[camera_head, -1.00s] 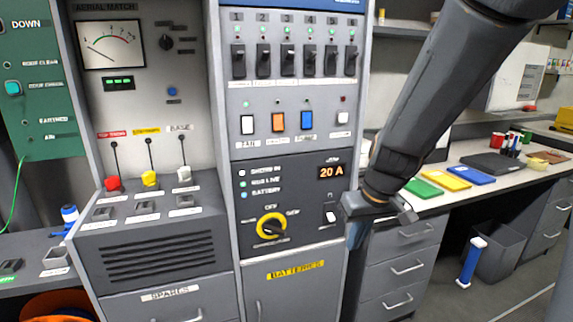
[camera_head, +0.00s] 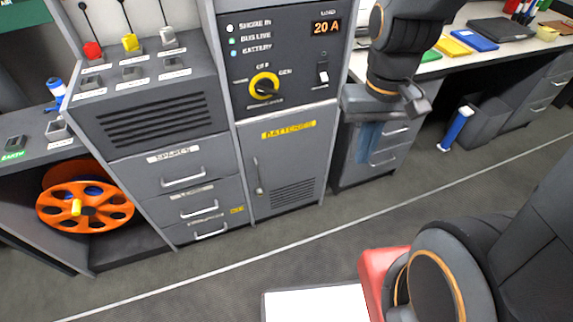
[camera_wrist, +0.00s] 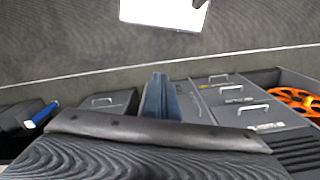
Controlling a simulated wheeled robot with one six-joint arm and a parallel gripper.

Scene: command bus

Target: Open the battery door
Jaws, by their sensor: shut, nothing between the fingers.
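The battery door (camera_head: 300,165) is a grey cabinet door under the yellow BATTERIES label (camera_head: 288,130). It is closed, with vent slots low on it and an upright bar handle (camera_head: 258,176) at its left edge. My gripper (camera_head: 367,160) is to the right of the door, pointing down, apart from the handle, with its blue fingers together and nothing between them. In the wrist view the blue fingers (camera_wrist: 159,92) show in the middle. The grey door front (camera_wrist: 187,98) is partly hidden behind them, and I cannot make out the handle there.
A drawer stack (camera_head: 180,178) stands left of the door, and an orange cable reel (camera_head: 85,207) further left. Desk drawers (camera_head: 393,155) stand behind my gripper. The floor (camera_head: 280,250) before the door is clear.

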